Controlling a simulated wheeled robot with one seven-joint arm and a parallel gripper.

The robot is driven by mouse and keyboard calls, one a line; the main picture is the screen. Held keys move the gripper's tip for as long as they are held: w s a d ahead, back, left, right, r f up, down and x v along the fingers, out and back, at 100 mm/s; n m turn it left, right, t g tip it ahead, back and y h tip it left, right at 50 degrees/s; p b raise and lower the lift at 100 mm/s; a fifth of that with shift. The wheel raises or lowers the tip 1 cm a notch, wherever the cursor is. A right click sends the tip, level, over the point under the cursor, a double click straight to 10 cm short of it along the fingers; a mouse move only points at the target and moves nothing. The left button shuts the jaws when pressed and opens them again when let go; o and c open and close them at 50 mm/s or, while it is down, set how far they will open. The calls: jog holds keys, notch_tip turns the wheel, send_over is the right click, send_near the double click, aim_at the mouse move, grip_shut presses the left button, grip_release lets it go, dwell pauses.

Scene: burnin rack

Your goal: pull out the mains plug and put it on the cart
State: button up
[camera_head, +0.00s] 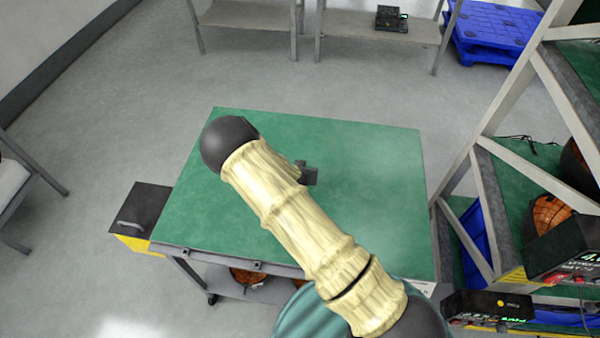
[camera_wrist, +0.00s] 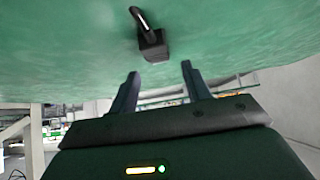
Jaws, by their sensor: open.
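The cart (camera_head: 370,150) has a green top and stands in the middle of the head view. A small dark plug (camera_head: 308,174) lies on the green top, partly behind my arm. In the wrist view the plug (camera_wrist: 153,46) is a black block with a short curved cable stub, resting on the green surface (camera_wrist: 240,35). My gripper (camera_wrist: 158,72) is open, its two fingers apart and nothing between them. The plug lies just beyond the fingertips, apart from them. In the head view my gripper is hidden behind my arm.
A rack (camera_head: 490,190) with a green shelf and power units (camera_head: 485,306) stands close at the right. A black box with a handle (camera_head: 140,208) is at the cart's left side. Blue pallets (camera_head: 492,30) and a bench (camera_head: 380,28) stand behind. Much of the cart top is clear.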

jog(key=b+v, duration=0.2)
jog(key=v, duration=1.5)
jog(key=shift+r, duration=0.1)
dwell(0.5)
jog(key=s+d+r+n+g+y, duration=0.1)
jog(key=s+d+r+g, duration=0.5)
jog(key=s+d+r, duration=0.6)
jog(key=s+d+n, duration=0.1)
jog(key=d, duration=0.1)
jog(key=shift+d+y, duration=0.3)
jog(key=shift+d, duration=0.05)
jog(key=shift+r, duration=0.1)
jog(key=shift+c, duration=1.3)
